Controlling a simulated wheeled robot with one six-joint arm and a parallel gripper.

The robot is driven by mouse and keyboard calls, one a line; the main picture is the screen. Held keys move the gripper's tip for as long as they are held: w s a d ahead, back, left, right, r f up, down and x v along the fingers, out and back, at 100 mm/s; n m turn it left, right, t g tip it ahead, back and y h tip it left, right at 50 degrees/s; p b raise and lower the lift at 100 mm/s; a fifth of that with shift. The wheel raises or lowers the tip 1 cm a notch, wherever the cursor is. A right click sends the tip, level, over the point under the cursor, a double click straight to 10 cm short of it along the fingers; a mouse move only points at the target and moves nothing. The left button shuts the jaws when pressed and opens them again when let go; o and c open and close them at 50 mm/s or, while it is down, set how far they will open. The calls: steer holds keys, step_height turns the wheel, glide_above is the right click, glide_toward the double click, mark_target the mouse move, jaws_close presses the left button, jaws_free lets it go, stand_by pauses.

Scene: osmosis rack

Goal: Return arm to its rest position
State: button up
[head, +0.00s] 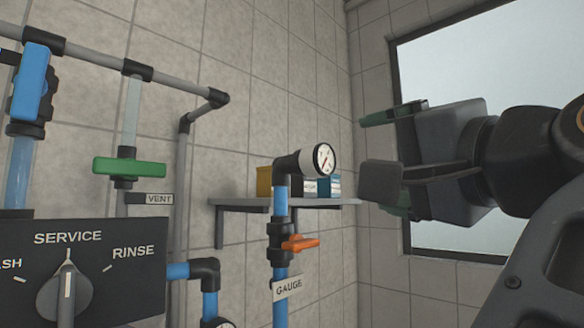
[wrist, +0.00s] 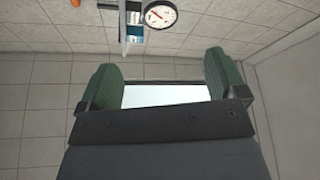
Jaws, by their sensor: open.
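My gripper (head: 378,158) is at the right of the head view, in front of the tiled wall and the window. Its green-padded fingers are spread apart with nothing between them. In the wrist view my gripper (wrist: 165,88) also shows open and empty, with bright window behind the gap. My dark arm comes in from the right edge of the head view. The gripper is to the right of the pressure gauge (head: 324,158) and touches nothing that I can see.
An orange-handled valve (head: 300,243), a green VENT valve (head: 129,167), a blue-handled valve (head: 30,84) and a SERVICE/RINSE selector panel (head: 110,280) stand at left and centre. A wall shelf (head: 240,203) holds small boxes. The window (head: 470,60) is behind my arm.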

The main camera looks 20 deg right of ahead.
steer(key=shift+s, duration=0.1)
steer(key=w+d+f+m+g+h, duration=0.1)
steer(key=w+d+f, duration=0.25)
steer(key=f, duration=0.25)
steer(key=w+d+f+m+g+h+b, duration=0.1)
steer(key=w+d+f+g, duration=0.1)
steer(key=w+d+f, duration=0.3)
steer(key=w+d+f+m+g+h, duration=0.1)
steer(key=d+f, duration=0.2)
steer(key=f, duration=0.4)
steer(key=w+f+n+g, duration=0.2)
steer(key=w+f+n, duration=0.15)
steer(key=f, duration=0.55)
steer(key=w+a+f+n+g, duration=0.3)
steer(key=w+a+f, duration=0.1)
steer(key=f, duration=0.6)
steer(key=s+a+f+n+g, duration=0.3)
steer(key=s+a+f+n, duration=0.1)
steer(key=a+f, duration=0.3)
steer(key=s+a+f+n+g+y+p, duration=0.1)
steer(key=s+a+f+n+g, duration=0.2)
steer(key=f, duration=0.7)
steer(key=s+a+n, duration=0.1)
steer(key=a+n, duration=0.1)
steer(key=a, duration=0.1)
steer(key=shift+s+a+y, duration=0.3)
steer(key=shift+a, duration=0.05)
steer(key=shift+n, duration=0.25)
